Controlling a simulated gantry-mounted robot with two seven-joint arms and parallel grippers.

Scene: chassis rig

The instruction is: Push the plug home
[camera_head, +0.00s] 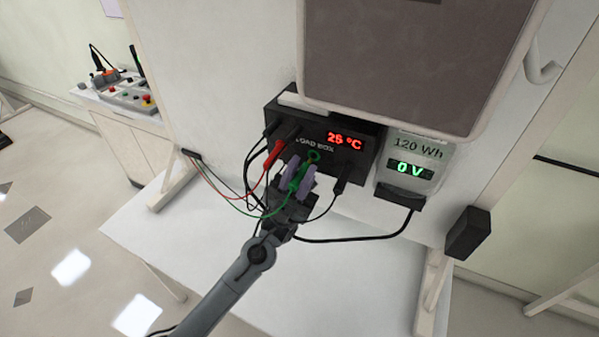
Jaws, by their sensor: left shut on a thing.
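The load box (316,125) is a black box with a red "25 °C" readout, standing on the white bench against the panel. My left gripper (298,182) is in front of the box with its purple fingers shut on a green plug (299,174). The plug's green lead (245,212) runs off to the left. A green ring shows at the box end of the plug. I cannot tell how deep the plug sits, because the fingers cover part of it. A red plug (277,150) is at the box's front to the left. My right gripper is not in view.
Black leads and plugs (342,182) crowd the box front on both sides of my gripper. A grey "120 Wh" unit (418,150) reading "0 V" stands to the right. A black block (468,232) is farther right. The white bench (340,270) is clear in front.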

